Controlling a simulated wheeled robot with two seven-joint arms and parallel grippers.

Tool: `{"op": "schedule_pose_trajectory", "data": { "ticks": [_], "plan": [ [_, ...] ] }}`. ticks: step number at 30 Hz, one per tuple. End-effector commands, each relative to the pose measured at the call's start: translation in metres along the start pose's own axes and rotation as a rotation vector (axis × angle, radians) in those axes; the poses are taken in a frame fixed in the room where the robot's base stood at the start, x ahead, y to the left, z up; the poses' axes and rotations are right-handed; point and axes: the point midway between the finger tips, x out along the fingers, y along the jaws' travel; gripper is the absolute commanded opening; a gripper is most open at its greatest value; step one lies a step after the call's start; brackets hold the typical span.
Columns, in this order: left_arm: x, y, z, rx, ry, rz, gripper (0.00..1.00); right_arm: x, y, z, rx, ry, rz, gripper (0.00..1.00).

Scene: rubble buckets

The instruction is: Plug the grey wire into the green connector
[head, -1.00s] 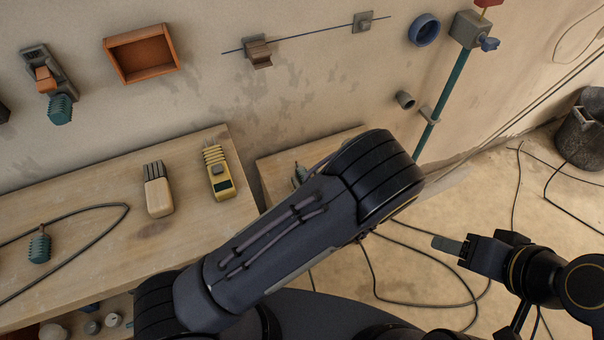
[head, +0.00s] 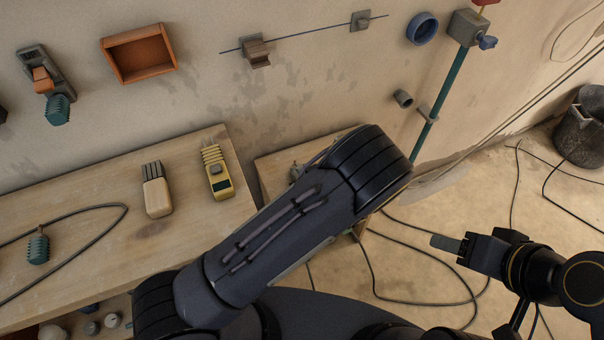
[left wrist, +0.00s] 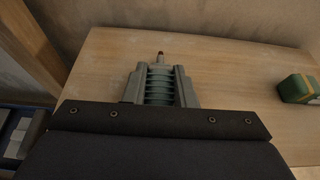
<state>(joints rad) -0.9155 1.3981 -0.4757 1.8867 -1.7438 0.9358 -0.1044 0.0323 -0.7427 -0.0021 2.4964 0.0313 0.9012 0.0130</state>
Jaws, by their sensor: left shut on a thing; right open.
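In the left wrist view my left gripper (left wrist: 159,86) is shut on a grey-green ribbed plug (left wrist: 159,79). The plug's dark narrow tip points away from me over a wooden bench top; any wire behind it is hidden by the gripper. In the head view my left forearm covers most of this gripper and the block. My right gripper (head: 452,246) is open and empty over the floor at the right.
A wooden bench (head: 110,265) at the left bears a teal ribbed plug (head: 38,248) by a looped dark cable (head: 110,207), a brush (head: 156,190) and a yellow device (head: 216,172). A smaller bench (head: 268,167) is behind my left arm. Cables lie on the floor.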

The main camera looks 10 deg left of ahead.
Motion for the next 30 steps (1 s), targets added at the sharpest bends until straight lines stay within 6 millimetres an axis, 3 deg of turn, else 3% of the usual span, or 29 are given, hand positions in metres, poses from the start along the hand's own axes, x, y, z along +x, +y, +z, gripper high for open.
{"op": "schedule_pose_trajectory", "data": {
  "ticks": [7,15,21,30],
  "plan": [
    [-0.005,-0.001,0.013,-0.004,-0.001,-0.001,0.02,-0.002,-0.001,-0.001,0.0,0.0,0.0,0.56],
    [-0.026,-0.001,0.064,-0.006,-0.001,-0.002,0.02,-0.008,-0.004,-0.004,0.0,0.0,0.0,0.56],
    [-0.036,0.0,0.088,-0.002,0.0,-0.001,0.02,-0.011,-0.005,-0.005,0.0,0.0,0.0,0.56],
    [-0.038,0.0,0.093,0.001,0.0,0.0,0.02,-0.011,-0.005,-0.005,0.0,0.0,0.0,0.56]
  ]
}}
